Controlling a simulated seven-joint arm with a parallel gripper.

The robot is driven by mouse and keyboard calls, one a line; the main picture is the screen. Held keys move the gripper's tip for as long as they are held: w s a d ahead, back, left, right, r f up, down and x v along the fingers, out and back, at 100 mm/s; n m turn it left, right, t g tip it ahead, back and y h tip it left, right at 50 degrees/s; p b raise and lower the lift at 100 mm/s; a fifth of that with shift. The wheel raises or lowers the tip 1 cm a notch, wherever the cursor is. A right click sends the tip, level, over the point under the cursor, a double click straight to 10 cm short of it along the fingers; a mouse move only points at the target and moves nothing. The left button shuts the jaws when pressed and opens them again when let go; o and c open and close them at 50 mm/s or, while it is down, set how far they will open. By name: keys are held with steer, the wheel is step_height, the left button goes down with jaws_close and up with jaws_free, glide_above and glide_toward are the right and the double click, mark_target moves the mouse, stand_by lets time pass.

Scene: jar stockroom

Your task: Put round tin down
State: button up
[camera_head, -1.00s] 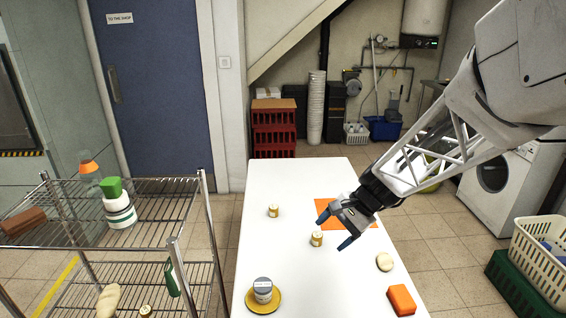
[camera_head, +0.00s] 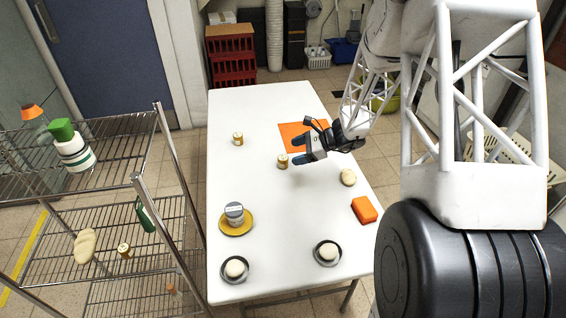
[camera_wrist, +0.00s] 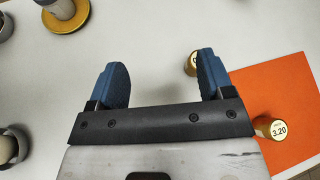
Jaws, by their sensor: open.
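A round tin with a grey lid and pale label (camera_head: 235,212) stands upright on a yellow saucer (camera_head: 236,231) at the front left of the white table. In the wrist view, the tin (camera_wrist: 62,7) and saucer (camera_wrist: 82,20) are cut off by the top edge. My gripper (camera_head: 298,150) is over the table beside the orange mat (camera_head: 290,136), away from the tin. Its blue fingers are wide apart with nothing between them. A small gold-sided container (camera_head: 283,161) stands close to the fingers; the wrist view shows one partly behind the right finger (camera_wrist: 191,65).
Another small gold container (camera_head: 238,139) stands farther left. Two grey dishes with pale round items (camera_head: 236,268) (camera_head: 327,252), a pale roundish item (camera_head: 348,177) and an orange block (camera_head: 364,209) are on the table (camera_head: 280,205). A wire shelf (camera_head: 120,205) stands left. The table's middle is clear.

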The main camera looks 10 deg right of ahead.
mark_target(286, 161)
steer(key=w+d+f+m+t, duration=0.1)
steer(key=f, duration=0.2)
steer(key=w+d+f+m+t, duration=0.1)
steer(key=w+f+m, duration=0.1)
steer(key=f, duration=0.1)
steer(key=w+d+f+m, duration=0.1)
steer(key=w+d+f, duration=0.1)
steer(key=f, duration=0.1)
steer(key=shift+w+t, duration=0.15)
steer(key=shift+t, duration=0.25)
steer(key=shift+x, duration=1.25)
steer(key=shift+a, duration=0.15)
steer(key=shift+x, duration=2.5)
steer(key=shift+r, duration=0.1)
steer(key=shift+c, duration=0.2)
steer(key=c, duration=1)
